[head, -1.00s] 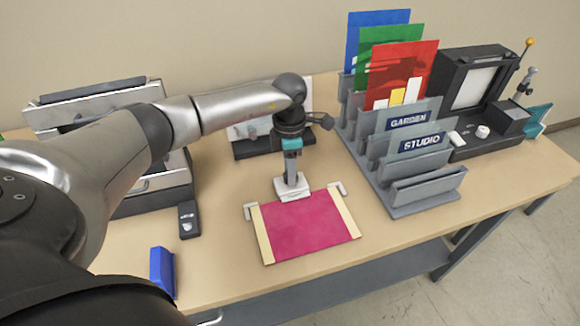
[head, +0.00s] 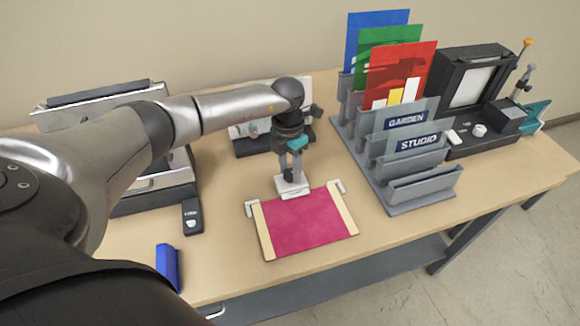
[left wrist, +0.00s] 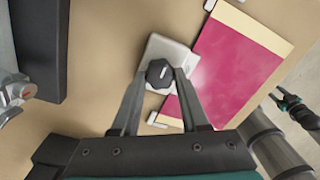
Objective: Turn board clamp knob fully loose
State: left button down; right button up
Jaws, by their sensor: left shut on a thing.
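The board clamp knob (left wrist: 160,74) is a small dark knob with a light mark on its top. It sits on a white clamp block (head: 293,188) at the back edge of a magenta board (head: 308,220) with cream side strips. My left gripper (head: 290,178) points down over the block. In the left wrist view, its two fingers (left wrist: 160,85) are closed against both sides of the knob. In the head view the fingers hide part of the knob.
A grey rack (head: 425,190) with cards and sheets labelled GARDEN and STUDIO stands to the right. A black remote-like device (head: 192,217) and a blue block (head: 167,264) lie to the left. A dark machine (head: 472,85) stands at the back right.

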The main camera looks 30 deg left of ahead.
aim_at(288, 172)
dwell(0.4)
pick_arm(q)
jog(key=shift+c, duration=2.1)
grip_release()
notch_tip(288, 172, up, 15)
jog(key=shift+a+r+p, duration=0.15)
jog(key=shift+a+p, duration=0.15)
jog(key=shift+p, duration=0.05)
